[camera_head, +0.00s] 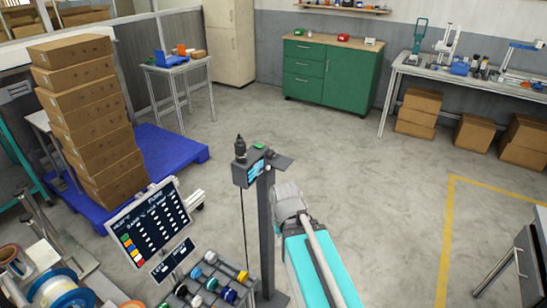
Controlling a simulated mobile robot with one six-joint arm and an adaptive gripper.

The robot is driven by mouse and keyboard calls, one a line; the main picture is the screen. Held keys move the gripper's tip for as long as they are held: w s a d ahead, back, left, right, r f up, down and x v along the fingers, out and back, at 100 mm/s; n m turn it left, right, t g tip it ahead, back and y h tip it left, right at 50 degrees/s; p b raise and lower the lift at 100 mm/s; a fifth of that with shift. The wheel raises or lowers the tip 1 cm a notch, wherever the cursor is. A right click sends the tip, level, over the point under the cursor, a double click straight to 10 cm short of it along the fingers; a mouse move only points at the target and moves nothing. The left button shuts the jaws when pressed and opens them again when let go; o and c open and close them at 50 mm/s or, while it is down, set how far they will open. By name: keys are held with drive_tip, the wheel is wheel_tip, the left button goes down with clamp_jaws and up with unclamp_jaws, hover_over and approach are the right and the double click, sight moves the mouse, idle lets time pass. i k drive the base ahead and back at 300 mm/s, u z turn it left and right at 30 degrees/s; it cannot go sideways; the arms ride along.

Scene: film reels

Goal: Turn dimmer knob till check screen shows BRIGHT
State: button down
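A tilted dark display board (150,222) at the lower left shows rows of small white marks and a column of coloured squares. A smaller dark screen (173,259) hangs below it, with text too small to read surely. A small lit blue screen (256,170) sits on a dark box on an upright post, with a black knob-like part (240,147) on top. I cannot tell which is the check screen, and I see no word BRIGHT. No dimmer knob can be clearly identified. My gripper cannot be made out.
Spools with coloured ends (229,294) lie at the bottom, beside a large reel (62,293). Stacked boxes (88,115) stand on a blue pallet (170,148). A green cabinet (331,75) and a workbench (445,72) line the back. The middle floor (370,160) is clear.

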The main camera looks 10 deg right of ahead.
sight(271, 154)
drive_tip(key=k, duration=0.5)
drive_tip(key=z, duration=0.85)
drive_tip(key=i, duration=1.05)
drive_tip(key=u, duration=0.05)
